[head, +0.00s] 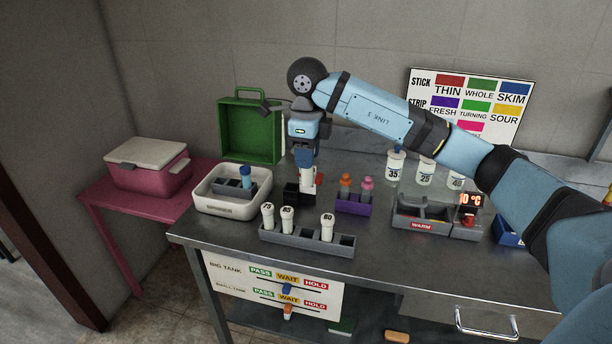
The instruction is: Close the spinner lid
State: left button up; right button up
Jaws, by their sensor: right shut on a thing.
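My right gripper (307,170) points down over the back middle of the steel bench, shut on a small white piece with red on it (308,183). That piece is just above or at a small black holder (292,193); I cannot tell whether they touch. No part is clearly recognisable as the spinner or its lid; my gripper and arm hide some of the bench behind them. My left gripper is not in view.
A white tub (232,209) holds a grey rack with a blue-capped vial. A grey rack (345,245) with white vials, a purple rack (354,206) and a grey warmer (424,224) stand nearby. A green case (250,130) and a pink cooler (150,175) are left.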

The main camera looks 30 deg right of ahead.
aim_at(221, 193)
jog(key=i+j+z, duration=0.15)
jog(key=i+j, duration=0.25)
jog(key=i+j+z, duration=0.15)
jog(key=i+j, duration=0.2)
jog(key=i+j+z, duration=0.15)
jog(key=i+j, duration=0.15)
jog(key=j, duration=0.2)
jog(key=i+j+z, duration=0.15)
jog(key=i+j, duration=0.15)
jog(key=j, duration=0.2)
